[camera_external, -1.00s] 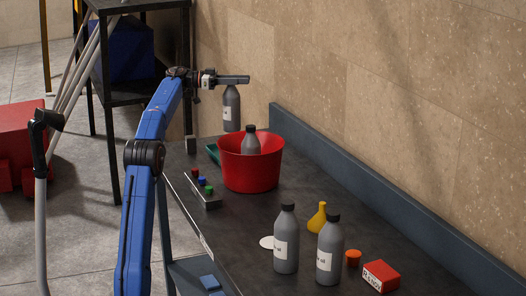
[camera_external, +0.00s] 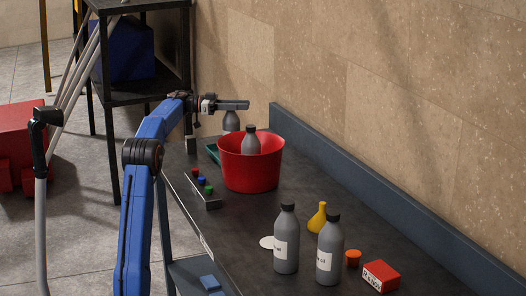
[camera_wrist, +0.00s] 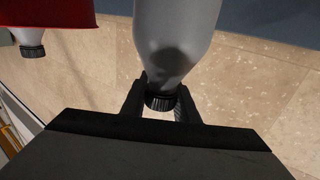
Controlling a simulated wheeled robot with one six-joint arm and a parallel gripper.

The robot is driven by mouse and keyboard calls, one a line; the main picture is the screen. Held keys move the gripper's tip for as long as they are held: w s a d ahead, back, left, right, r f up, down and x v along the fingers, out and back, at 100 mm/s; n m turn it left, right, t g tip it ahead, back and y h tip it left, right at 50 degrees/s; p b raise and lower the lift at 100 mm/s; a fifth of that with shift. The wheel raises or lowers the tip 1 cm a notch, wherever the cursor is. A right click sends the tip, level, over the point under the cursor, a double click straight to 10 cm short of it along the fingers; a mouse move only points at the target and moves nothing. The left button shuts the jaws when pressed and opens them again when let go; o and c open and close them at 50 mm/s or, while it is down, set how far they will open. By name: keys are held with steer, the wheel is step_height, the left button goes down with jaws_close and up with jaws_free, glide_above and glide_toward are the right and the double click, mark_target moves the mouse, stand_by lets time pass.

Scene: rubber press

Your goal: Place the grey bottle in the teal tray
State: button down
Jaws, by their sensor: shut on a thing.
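My gripper (camera_external: 234,105) is shut on the neck of a grey bottle (camera_external: 231,122), just under its dark cap. The bottle hangs upright behind the red bucket, which hides its lower part. In the wrist view the held bottle (camera_wrist: 176,40) fills the upper middle, with its black cap (camera_wrist: 161,102) between the fingers. The teal tray (camera_external: 212,150) shows only as a small edge left of and behind the red bucket. I cannot tell whether the bottle touches the tray.
The red bucket (camera_external: 250,172) holds another grey bottle (camera_external: 251,138). Two more grey bottles (camera_external: 286,240) (camera_external: 330,252) stand at the front, near a yellow funnel (camera_external: 317,218), an orange cap (camera_external: 353,258) and a red box (camera_external: 381,276). A button panel (camera_external: 203,190) lies at the left edge.

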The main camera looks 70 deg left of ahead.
steer(key=shift+f, duration=0.15)
steer(key=c, duration=1.4)
jaws_free()
steer(key=v, duration=1.2)
